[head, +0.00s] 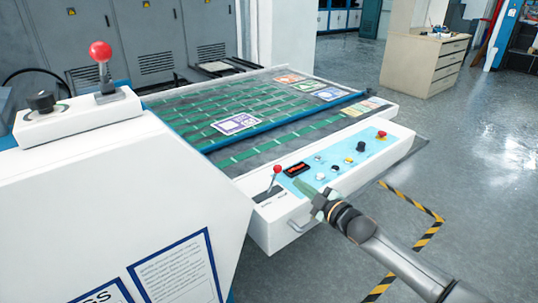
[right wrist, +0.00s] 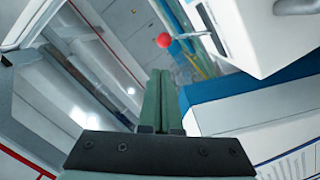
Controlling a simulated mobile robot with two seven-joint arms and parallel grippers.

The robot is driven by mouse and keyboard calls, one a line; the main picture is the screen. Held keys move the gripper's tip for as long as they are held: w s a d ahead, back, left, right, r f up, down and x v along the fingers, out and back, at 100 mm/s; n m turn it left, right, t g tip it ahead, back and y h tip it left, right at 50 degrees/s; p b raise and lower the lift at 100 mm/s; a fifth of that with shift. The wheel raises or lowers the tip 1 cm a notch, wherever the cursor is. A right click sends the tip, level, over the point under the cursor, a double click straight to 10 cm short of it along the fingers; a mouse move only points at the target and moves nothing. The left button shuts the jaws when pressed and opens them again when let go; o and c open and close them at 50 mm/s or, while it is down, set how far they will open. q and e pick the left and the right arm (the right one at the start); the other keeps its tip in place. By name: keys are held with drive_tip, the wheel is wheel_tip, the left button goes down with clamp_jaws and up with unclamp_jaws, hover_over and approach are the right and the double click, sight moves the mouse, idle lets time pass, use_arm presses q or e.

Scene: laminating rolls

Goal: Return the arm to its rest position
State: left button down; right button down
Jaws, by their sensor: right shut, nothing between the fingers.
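My right arm (head: 400,262) comes in from the lower right in the head view. Its gripper (head: 302,188) is at the front of the control panel (head: 345,158), close to the small red-knobbed lever (head: 276,171). The green fingers are together with nothing between them. In the right wrist view the closed fingers (right wrist: 157,98) point up the picture, and a red knob on a thin lever (right wrist: 165,40) shows beyond them. I cannot tell whether the fingers touch the panel. My left gripper is not in view.
The laminating machine's white housing (head: 110,190) fills the left, with a large red-knobbed lever (head: 101,55) on top. Its green-striped bed (head: 215,108) carries several printed sheets. A drawer cabinet (head: 425,62) stands at the back right. Open floor (head: 470,160) with striped tape lies right.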

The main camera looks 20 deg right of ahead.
drive_tip(key=s+a+f+m+g, duration=0.2)
drive_tip(key=s+a+f, duration=0.2)
drive_tip(key=s+f, duration=0.3)
drive_tip(key=s+a+f+m+g, duration=0.1)
drive_tip(key=s+a+f+m, duration=0.1)
drive_tip(key=s+a+f, duration=0.5)
drive_tip(key=s+f+m+g+h, duration=0.1)
drive_tip(key=s+f, duration=0.4)
drive_tip(key=s, duration=0.5)
drive_tip(key=s+f+m+g+h, duration=0.1)
drive_tip(key=s+f+m+g, duration=0.2)
drive_tip(key=s, duration=0.7)
wheel_tip(320, 180, down, 2)
drive_tip(key=m, duration=0.3)
drive_tip(key=shift+s+f, duration=0.15)
drive_tip(key=shift+s, duration=0.1)
